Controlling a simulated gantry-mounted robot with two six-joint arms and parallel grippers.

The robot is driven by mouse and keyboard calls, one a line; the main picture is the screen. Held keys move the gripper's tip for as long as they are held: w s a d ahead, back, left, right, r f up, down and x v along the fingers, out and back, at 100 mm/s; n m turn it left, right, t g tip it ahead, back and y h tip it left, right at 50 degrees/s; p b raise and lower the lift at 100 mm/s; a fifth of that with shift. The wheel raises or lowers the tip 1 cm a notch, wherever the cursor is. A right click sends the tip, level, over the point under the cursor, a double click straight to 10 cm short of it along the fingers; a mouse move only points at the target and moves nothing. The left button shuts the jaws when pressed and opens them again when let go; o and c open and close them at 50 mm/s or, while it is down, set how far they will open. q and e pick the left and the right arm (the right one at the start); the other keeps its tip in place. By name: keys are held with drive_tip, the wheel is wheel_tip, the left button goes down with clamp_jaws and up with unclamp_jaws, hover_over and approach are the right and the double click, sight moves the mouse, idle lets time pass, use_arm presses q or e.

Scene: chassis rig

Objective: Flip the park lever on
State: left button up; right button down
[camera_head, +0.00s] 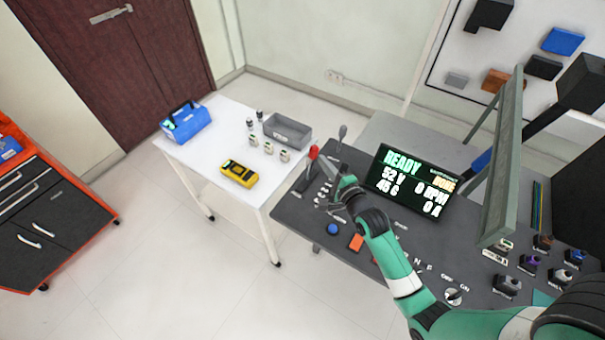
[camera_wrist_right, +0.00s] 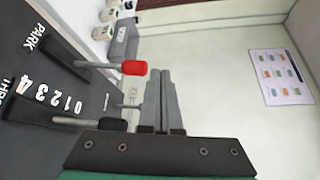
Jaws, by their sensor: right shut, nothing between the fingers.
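The park lever has a red knob (camera_head: 314,152) and stands at the far left corner of the dark console (camera_head: 300,210). In the right wrist view, its red knob (camera_wrist_right: 134,68) sits on a grey rod that comes out of a black slot beside the word PARK. My right gripper (camera_head: 326,164) is shut and empty, its fingers just to the right of the knob in the head view. In the right wrist view the fingertips (camera_wrist_right: 160,74) are together and appear close beside the knob; I cannot tell whether they touch it. My left gripper is not in view.
A second, dark-knobbed lever (camera_wrist_right: 112,125) stands beside the numbers 0 to 4, close to my right gripper. The display (camera_head: 412,184) reads READY. A white table (camera_head: 205,160) with a grey bin (camera_head: 287,131) and a yellow meter (camera_head: 239,174) stands left of the console.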

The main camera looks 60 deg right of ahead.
drive_tip(key=g+b, duration=0.1)
drive_tip(key=b, duration=0.1)
approach(312, 163)
wheel_tip(312, 163, up, 3)
drive_tip(key=s+d, duration=0.2)
drive_tip(key=s, duration=0.1)
use_arm(q)
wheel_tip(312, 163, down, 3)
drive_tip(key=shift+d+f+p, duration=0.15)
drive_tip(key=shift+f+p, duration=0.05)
drive_tip(key=shift+p, duration=0.1)
use_arm(e)
drive_tip(key=shift+w+d+m+h, duration=0.15)
drive_tip(key=shift+d+m+h, duration=0.15)
drive_tip(key=shift+m, duration=0.1)
use_arm(q)
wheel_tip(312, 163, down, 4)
drive_tip(key=b, duration=0.3)
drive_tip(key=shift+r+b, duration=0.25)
drive_tip(key=shift+b, duration=0.05)
use_arm(e)
drive_tip(key=x, duration=1)
